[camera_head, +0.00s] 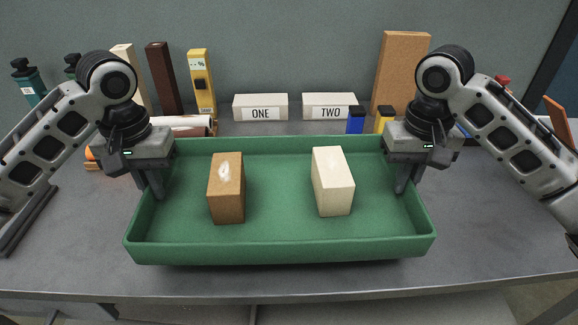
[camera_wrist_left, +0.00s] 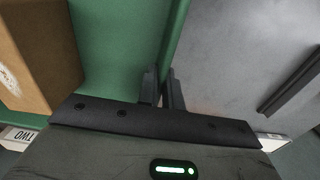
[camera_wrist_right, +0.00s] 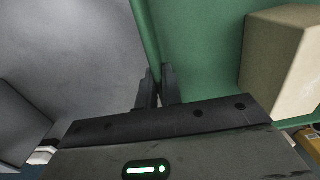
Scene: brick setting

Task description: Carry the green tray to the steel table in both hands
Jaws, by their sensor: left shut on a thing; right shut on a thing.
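The green tray (camera_head: 280,250) is in the middle of the head view, over the front part of a grey table (camera_head: 480,225). A brown block (camera_head: 227,195) stands in its left half and a cream block (camera_head: 333,185) in its right half. My left gripper (camera_head: 157,190) is shut on the tray's left wall; in the left wrist view its fingers (camera_wrist_left: 163,90) straddle the rim. My right gripper (camera_head: 403,182) is shut on the right wall, and the right wrist view shows its fingers (camera_wrist_right: 157,88) around the rim. A dark shadow lies under the tray's front; the gap beneath is hard to judge.
Blue (camera_head: 355,120) and yellow items stand near the back right rim. The table's front strip is clear.

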